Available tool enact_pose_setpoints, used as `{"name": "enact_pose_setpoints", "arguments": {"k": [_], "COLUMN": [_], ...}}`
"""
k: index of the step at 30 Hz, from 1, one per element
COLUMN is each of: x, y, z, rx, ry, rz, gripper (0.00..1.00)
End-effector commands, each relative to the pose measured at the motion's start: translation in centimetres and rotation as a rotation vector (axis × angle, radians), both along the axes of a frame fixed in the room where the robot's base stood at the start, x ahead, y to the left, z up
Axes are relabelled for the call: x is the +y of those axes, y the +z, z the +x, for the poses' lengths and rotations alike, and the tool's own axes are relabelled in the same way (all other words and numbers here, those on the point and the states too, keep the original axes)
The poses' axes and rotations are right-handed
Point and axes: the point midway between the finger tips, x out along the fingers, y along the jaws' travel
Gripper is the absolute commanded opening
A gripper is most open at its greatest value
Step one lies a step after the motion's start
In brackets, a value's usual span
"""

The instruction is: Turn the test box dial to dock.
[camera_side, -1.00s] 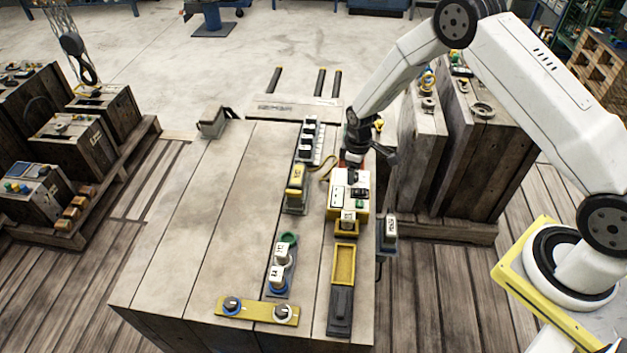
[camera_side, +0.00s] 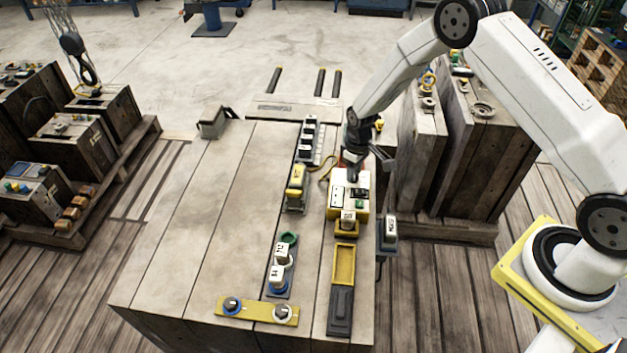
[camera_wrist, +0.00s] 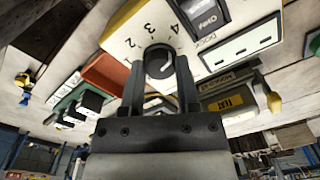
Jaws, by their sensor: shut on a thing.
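The test box (camera_side: 338,203) is a white and yellow box on the right part of the wooden bench top in the side view. In the wrist view, its white face (camera_wrist: 125,40) carries the marks 2, 3, 4 and DOCK around a round dark dial (camera_wrist: 158,60). My gripper (camera_wrist: 160,80) is shut on the dial, with one finger on each side of it. The dial's pointer is not clear enough to read. In the side view my gripper (camera_side: 352,172) reaches the far end of the box, and the dial is hidden there.
A yellow tray (camera_side: 335,265) stands nearer the camera than the box. A yellow handheld device (camera_side: 296,188), a battery row (camera_side: 308,140) and two white packs (camera_side: 279,265) stand to its left. A yellow plate with two knobs (camera_side: 257,311) lies at the front. The bench's left half is mostly clear.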

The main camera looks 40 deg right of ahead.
Motion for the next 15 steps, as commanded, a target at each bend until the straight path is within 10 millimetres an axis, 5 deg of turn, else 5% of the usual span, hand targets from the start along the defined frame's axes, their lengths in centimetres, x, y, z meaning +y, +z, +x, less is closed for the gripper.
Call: {"name": "enact_pose_setpoints", "arguments": {"k": [15], "x": [0.01], "y": [-0.01], "z": [-0.14], "rx": [0.004], "ry": [-0.375], "rz": [0.000], "gripper": [0.00]}}
